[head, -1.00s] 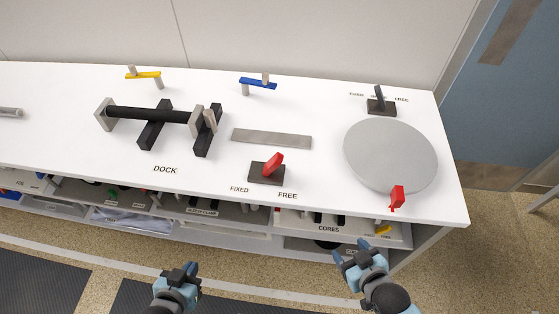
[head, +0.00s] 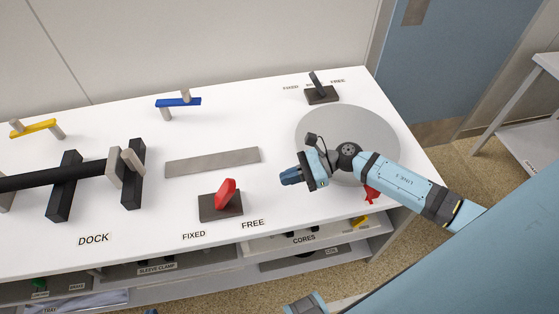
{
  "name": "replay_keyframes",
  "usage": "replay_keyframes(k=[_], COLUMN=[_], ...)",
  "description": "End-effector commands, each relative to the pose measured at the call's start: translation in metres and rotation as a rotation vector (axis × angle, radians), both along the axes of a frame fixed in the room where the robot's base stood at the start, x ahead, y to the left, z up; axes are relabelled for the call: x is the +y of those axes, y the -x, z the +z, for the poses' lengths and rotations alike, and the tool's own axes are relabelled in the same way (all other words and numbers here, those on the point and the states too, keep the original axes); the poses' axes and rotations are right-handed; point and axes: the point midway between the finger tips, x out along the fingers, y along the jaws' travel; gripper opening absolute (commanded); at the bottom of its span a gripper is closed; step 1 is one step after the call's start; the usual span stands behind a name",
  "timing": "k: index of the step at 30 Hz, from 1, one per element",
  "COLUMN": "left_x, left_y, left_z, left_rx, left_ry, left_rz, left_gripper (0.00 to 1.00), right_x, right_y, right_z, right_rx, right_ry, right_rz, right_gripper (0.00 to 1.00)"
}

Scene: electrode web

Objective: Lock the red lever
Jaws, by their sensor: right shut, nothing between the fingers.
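The red lever (head: 226,193) stands on a dark base block (head: 221,208) near the front of the white bench. It leans to the right, toward the FREE label (head: 253,224); the FIXED label (head: 194,235) is at the left. My right gripper (head: 287,177) is shut and empty. It points left, to the right of the lever and apart from it. Part of my left arm (head: 306,304) shows at the bottom edge; its fingers are not in view.
A grey strip (head: 212,162) lies behind the lever. A grey disc (head: 318,122) is under my right arm, with another red part (head: 371,195) at its front. A dark lever (head: 317,82) stands at the back. A black roller (head: 50,180) lies left.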

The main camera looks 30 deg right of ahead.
Motion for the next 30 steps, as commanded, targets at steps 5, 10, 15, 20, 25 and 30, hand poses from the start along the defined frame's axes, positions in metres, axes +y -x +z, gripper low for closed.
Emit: replay_keyframes(k=[5,10,15,20,25,30], left_x=[0.001,0.002,0.003,0.003,0.003,0.003], left_y=[0.001,0.000,-0.001,-0.002,-0.003,-0.003], left_z=[0.007,0.012,0.025,0.031,0.032,0.032], left_rx=[0.000,0.001,-0.004,-0.008,-0.010,-0.010], left_ry=[-0.007,-0.010,-0.009,-0.007,-0.007,-0.007], left_rz=[-0.002,-0.001,0.000,0.000,0.000,0.000], left_gripper=[0.00,0.00,0.00,0.00,0.00,0.00], right_x=[0.039,0.071,0.091,0.100,0.102,0.102], right_y=[-0.012,-0.021,-0.026,-0.029,-0.029,-0.029], right_z=[-0.006,-0.016,-0.001,0.002,0.002,0.002], right_rx=[0.001,0.002,0.001,0.001,0.001,0.002], right_ry=[-0.007,-0.007,-0.007,-0.005,-0.005,-0.005], right_rz=[-0.002,-0.002,-0.002,-0.003,-0.003,-0.003], right_gripper=[0.00,0.00,0.00,0.00,0.00,0.00])
